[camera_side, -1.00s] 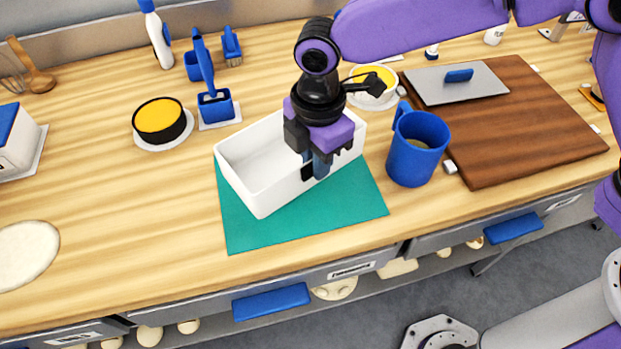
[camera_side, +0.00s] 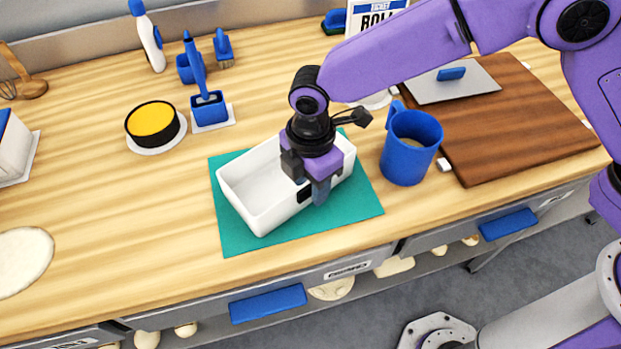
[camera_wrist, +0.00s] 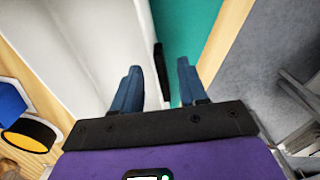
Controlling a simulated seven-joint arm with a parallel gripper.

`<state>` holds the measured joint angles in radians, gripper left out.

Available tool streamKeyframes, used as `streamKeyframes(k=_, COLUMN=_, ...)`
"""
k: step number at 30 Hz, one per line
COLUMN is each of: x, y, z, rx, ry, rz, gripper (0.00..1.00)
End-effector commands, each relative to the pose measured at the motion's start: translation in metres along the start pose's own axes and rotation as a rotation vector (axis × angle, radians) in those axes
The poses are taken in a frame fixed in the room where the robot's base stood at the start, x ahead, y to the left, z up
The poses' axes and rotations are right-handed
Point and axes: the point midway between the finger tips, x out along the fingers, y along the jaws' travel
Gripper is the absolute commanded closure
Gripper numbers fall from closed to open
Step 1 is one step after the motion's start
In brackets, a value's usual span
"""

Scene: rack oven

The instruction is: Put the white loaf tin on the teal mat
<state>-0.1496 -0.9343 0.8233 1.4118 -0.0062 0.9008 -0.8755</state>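The white loaf tin (camera_side: 247,208) stands upright on the teal mat (camera_side: 240,243), with mat showing on every side of it. The tin looks empty. My gripper (camera_side: 312,190) is at the tin's front wall near its right end, with a finger on each side of the wall. In the wrist view, my gripper (camera_wrist: 160,80) is open. One finger is inside the tin (camera_wrist: 85,45), and the other is outside over the mat (camera_wrist: 185,25), with a gap between it and the wall. A dark patch shows on the wall's outer face.
A blue mug (camera_side: 408,150) stands close to the right of the mat. A brown board (camera_side: 520,125) with a grey scraper (camera_side: 430,90) lies beyond it. A yellow-topped round tin (camera_side: 152,122) and a blue holder (camera_side: 209,108) stand behind left.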

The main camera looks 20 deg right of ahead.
Motion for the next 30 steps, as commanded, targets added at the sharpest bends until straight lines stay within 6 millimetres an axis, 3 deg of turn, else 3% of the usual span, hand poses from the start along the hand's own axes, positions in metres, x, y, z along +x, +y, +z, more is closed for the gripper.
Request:
streamKeyframes(k=8, x=-0.008, y=0.0, z=-0.001, rx=0.0, ry=0.001, rz=0.001, gripper=0.57)
streamKeyframes(k=21, x=-0.088, y=0.001, z=-0.001, rx=-0.001, ry=0.003, rz=0.003, gripper=0.57)
streamKeyframes(k=30, x=-0.118, y=0.001, z=0.0, rx=0.0, ry=0.001, rz=0.001, gripper=0.57)
